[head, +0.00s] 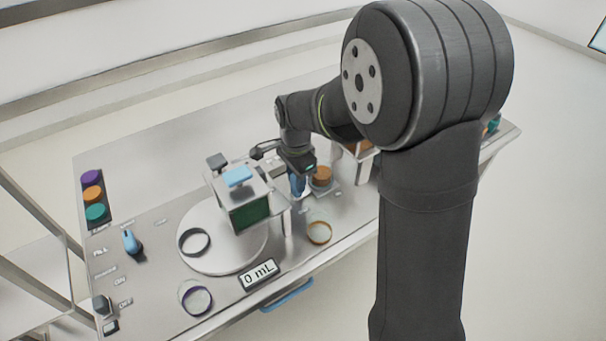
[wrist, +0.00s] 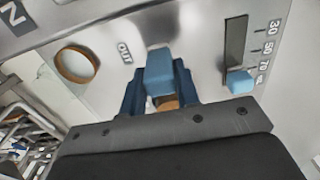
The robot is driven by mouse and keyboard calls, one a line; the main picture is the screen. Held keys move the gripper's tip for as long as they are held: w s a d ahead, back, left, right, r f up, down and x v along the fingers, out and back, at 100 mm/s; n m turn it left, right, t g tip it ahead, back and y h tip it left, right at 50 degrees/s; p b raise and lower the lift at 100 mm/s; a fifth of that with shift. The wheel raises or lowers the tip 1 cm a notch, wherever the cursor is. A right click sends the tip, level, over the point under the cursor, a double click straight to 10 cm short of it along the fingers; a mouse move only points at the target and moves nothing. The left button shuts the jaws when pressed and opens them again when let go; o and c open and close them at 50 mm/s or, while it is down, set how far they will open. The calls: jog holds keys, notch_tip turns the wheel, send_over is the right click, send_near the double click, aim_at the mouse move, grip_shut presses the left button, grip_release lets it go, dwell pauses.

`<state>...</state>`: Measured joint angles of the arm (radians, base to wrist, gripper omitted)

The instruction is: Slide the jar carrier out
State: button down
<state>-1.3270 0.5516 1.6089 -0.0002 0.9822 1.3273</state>
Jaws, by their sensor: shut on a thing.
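My gripper (head: 297,186) reaches down to the steel bench, just left of a jar with a brown lid (head: 322,176) that stands on a small plate, which looks like the jar carrier (head: 333,192). In the wrist view my dark blue fingers (wrist: 160,88) are shut on a light blue handle (wrist: 160,70), beside the printed word OUT. A bit of a brown round thing (wrist: 168,103), perhaps the jar's lid, shows between the fingers. My fingers and wrist hide most of the carrier in the wrist view.
A light blue slider knob (wrist: 240,82) on a 30-50-70 mL scale sits right of the handle. A brown-rimmed ring (head: 319,232) lies in front. A 0 mL display (head: 259,275) is at the front edge.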

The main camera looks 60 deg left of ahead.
jog(key=shift+s, duration=0.75)
jog(key=c, duration=1.1)
grip_release()
jog(key=shift+s, duration=0.1)
notch_tip(320, 180, up, 18)
jog(key=shift+f, duration=0.25)
jog(key=shift+f, duration=0.15)
notch_tip(320, 180, down, 17)
jog(key=shift+f, duration=0.1)
